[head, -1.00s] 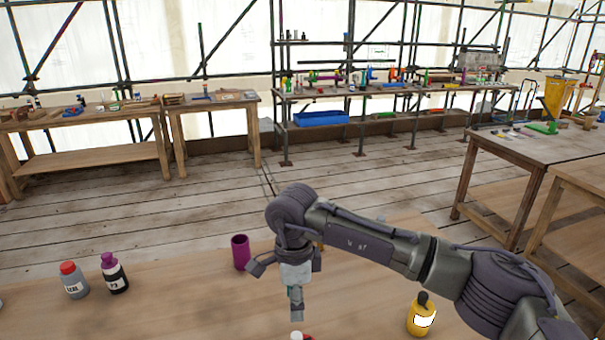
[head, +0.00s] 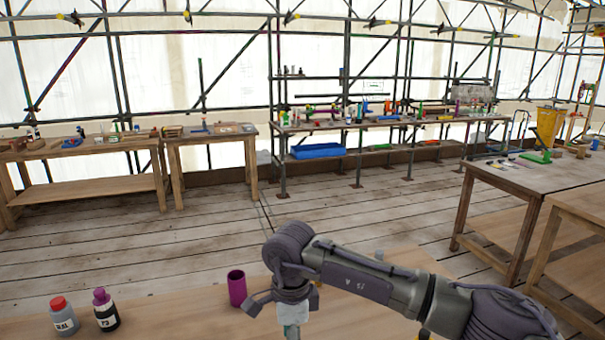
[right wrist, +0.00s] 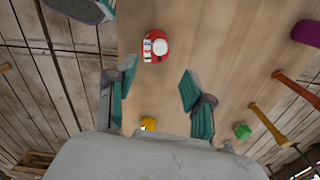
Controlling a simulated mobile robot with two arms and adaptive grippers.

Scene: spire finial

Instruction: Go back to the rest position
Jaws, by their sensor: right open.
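My right arm reaches in from the lower right of the head view, over the near workbench (head: 180,312). A red bottle or can (right wrist: 155,47) with a white top and label is on the bench beyond the fingertips. My left gripper is not in view.
A purple cup (head: 237,289) stands beside the right gripper. A red-capped bottle (head: 63,317) and a purple-capped bottle (head: 105,312) stand at left. The wrist view shows a green block (right wrist: 242,131), a yellow object (right wrist: 148,124) and orange handles (right wrist: 268,125). Open floor lies beyond.

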